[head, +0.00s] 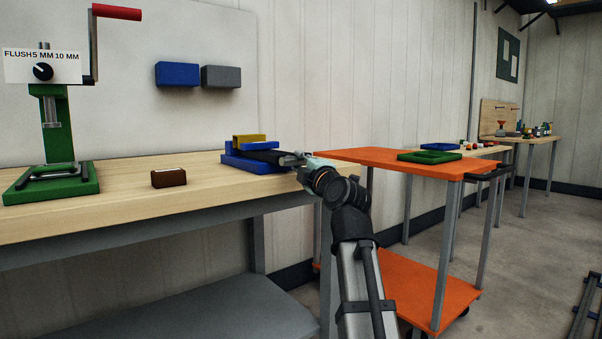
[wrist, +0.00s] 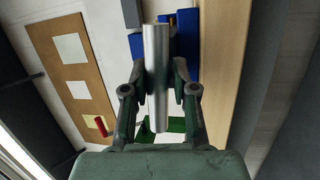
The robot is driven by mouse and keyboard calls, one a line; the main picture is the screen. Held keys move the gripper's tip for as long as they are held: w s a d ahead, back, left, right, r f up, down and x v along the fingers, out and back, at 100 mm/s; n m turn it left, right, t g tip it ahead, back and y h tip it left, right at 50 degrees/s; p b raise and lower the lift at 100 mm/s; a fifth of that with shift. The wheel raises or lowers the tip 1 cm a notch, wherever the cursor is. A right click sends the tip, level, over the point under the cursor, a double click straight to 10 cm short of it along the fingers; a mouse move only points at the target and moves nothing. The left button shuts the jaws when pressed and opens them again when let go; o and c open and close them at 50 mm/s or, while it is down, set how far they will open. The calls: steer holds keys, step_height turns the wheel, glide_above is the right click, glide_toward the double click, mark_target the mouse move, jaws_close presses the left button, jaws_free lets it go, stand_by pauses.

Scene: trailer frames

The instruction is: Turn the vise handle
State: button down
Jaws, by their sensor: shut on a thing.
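A blue vise (head: 232,160) sits on the right end of the wooden bench, with a yellow block (head: 250,140) at its top. In the wrist view, blue parts of the vise (wrist: 188,45) show behind a straight silver handle bar (wrist: 157,85). My gripper (wrist: 158,75) is shut on this bar, with one finger on each side of it. In the head view my gripper (head: 296,160) is at the right end of the vise, by the bench's right edge. The handle is mostly hidden there by the fingers.
A green press (head: 55,125) with a red-gripped crank stands on the bench (head: 120,215) at the left, and a small brown block (head: 169,178) lies between. An orange cart (head: 385,160) with a green tray (head: 429,156) stands right behind my gripper.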

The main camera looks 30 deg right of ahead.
steer(key=shift+w+r, duration=0.1)
stand_by(0.3)
steer(key=c, duration=0.9)
jaws_free()
steer(key=s+f, duration=0.2)
steer(key=s, duration=1)
steer(key=shift+a+f, duration=0.15)
steer(key=shift+a, duration=0.1)
